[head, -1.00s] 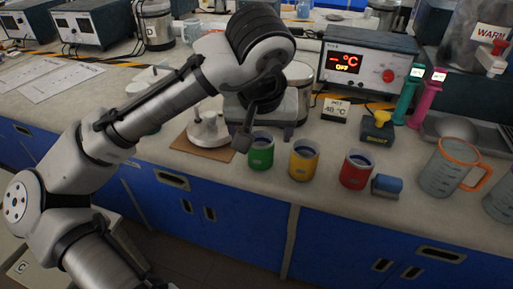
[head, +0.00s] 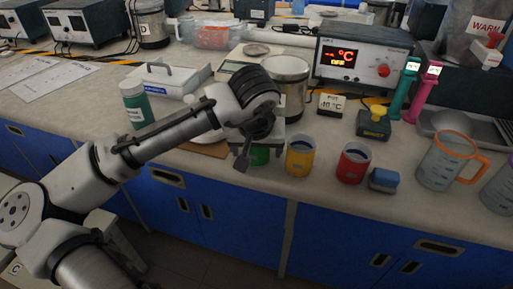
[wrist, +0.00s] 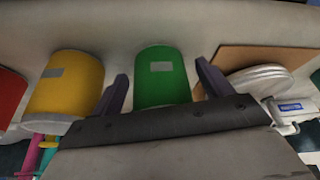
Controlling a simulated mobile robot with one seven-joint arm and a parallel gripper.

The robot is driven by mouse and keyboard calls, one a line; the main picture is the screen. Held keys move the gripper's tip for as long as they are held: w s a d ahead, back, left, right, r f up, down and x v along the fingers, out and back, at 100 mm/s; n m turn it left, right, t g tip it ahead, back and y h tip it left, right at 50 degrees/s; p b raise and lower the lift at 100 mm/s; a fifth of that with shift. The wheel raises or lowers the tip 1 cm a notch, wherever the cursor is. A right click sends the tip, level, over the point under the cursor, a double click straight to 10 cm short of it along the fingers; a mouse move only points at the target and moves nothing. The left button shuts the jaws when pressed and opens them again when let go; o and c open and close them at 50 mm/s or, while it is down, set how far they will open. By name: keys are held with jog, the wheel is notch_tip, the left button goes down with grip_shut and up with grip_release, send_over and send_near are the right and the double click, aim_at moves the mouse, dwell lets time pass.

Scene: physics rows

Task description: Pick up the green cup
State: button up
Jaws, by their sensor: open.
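The green cup (head: 260,156) stands upright on the bench near its front edge, partly hidden by my gripper (head: 243,163) in the head view. In the wrist view the green cup (wrist: 162,75) shows between the two dark fingers of my gripper (wrist: 162,68), with a gap on each side. The fingers are apart and hold nothing. The cup's lower end in that picture is hidden behind the gripper body.
A yellow cup (head: 300,157) stands close right of the green one, then a red cup (head: 352,164) and a blue block (head: 384,180). A brown board (wrist: 245,60) lies on the other side. A metal pot (head: 289,85) stands behind.

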jog(key=c, duration=1.1)
jog(key=shift+o, duration=0.2)
jog(key=shift+r, duration=0.1)
